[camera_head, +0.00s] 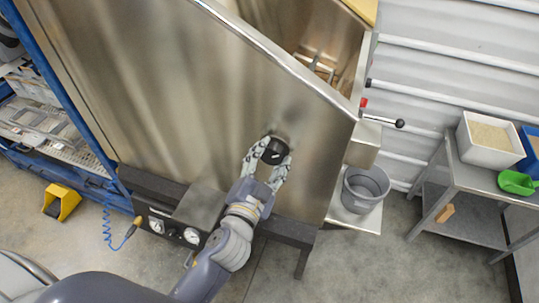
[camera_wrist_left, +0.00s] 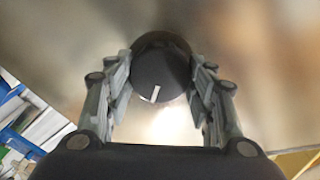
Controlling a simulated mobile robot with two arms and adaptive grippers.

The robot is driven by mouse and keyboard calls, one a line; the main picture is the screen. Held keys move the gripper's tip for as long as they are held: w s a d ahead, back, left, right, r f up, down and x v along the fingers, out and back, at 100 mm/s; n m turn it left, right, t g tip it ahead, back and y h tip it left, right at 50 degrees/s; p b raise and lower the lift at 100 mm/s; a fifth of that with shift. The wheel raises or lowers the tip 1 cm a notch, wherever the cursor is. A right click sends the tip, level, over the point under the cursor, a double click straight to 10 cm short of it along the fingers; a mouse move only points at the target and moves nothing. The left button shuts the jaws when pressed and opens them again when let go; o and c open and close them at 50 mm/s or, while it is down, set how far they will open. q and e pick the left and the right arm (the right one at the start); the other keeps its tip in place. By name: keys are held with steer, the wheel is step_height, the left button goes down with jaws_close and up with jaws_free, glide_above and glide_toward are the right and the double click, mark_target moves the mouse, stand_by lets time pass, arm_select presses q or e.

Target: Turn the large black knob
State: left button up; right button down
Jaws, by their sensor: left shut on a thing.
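The large black knob (camera_head: 273,152) sits on the front steel wall of the hopper (camera_head: 160,90). My left gripper (camera_head: 268,158) is shut on the knob, with one finger on each side of it. In the left wrist view the knob (camera_wrist_left: 161,78) is a dark disc between the two fingers (camera_wrist_left: 160,88). A short white mark (camera_wrist_left: 151,95) shows on the lower part of its face, left of centre. The knob's sides are partly hidden by the fingers. My right gripper is not in view.
A grey bucket (camera_head: 366,187) and a lever with a black ball (camera_head: 399,123) are right of the hopper. A steel table (camera_head: 455,185) with a white bin (camera_head: 487,140) and green scoop (camera_head: 517,182) stands further right. Gauges (camera_head: 191,235) sit below the hopper wall.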

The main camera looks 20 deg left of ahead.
arm_select(q)
steer(key=m+p, duration=0.1)
steer(key=m, duration=0.6)
steer(key=shift+p, duration=0.35)
steer(key=m, duration=0.3)
steer(key=shift+d+f+m+p, duration=0.1)
steer(key=shift+m+p, duration=0.6)
steer(key=shift+m, duration=1.2)
steer(key=shift+f, duration=0.1)
steer(key=o, duration=1.1)
steer(key=shift+c, duration=0.2)
steer(key=shift+s, duration=0.1)
steer(key=s, duration=1.1)
steer(key=shift+s+a, duration=0.25)
steer(key=shift+s, duration=0.15)
